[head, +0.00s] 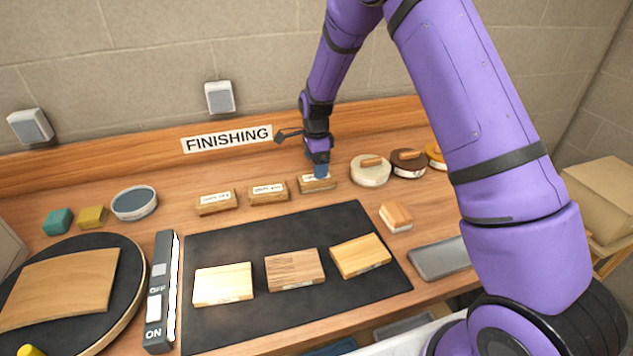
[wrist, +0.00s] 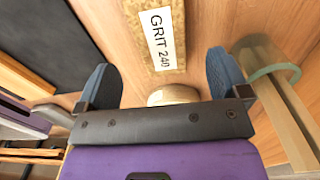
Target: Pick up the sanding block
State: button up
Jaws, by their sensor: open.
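A wooden sanding block with a white label (head: 317,186) lies on the bench at the back, rightmost of three similar labelled blocks. In the wrist view the block (wrist: 150,12) carries the label "GRIT 240" and lies ahead of the fingers. My gripper (head: 320,170) is at this block, its blue fingertips partly covering it in the head view. In the wrist view my gripper (wrist: 161,78) is open, with the two blue fingers apart and nothing held between them. I cannot tell the exact height above the block.
Two other labelled blocks (head: 215,203) (head: 268,194) lie to the left. A round cream pad with a wooden handle (head: 370,172) is close on the right. A dark mat (head: 240,315) with three wood pieces lies in front. A small wooden block with a white base (head: 397,217) stands apart.

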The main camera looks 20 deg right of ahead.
jog(key=shift+d+f, duration=0.1)
jog(key=shift+f, duration=2.85)
jog(key=c, duration=1)
jog(key=shift+r, duration=0.1)
jog(key=shift+w+r, duration=0.1)
jog(key=shift+r, duration=0.65)
notch_tip(320, 180, up, 2)
jog(key=shift+r, duration=0.1)
jog(key=s+a, duration=0.1)
jog(key=s, duration=0.4)
jog(key=s+a, duration=0.2)
jog(key=s, duration=0.3)
jog(key=s+a+r, duration=0.1)
jog(key=s, duration=0.4)
jog(key=shift+s+a+r, duration=0.1)
jog(key=shift+s+a, duration=0.1)
jog(key=shift+s, duration=0.05)
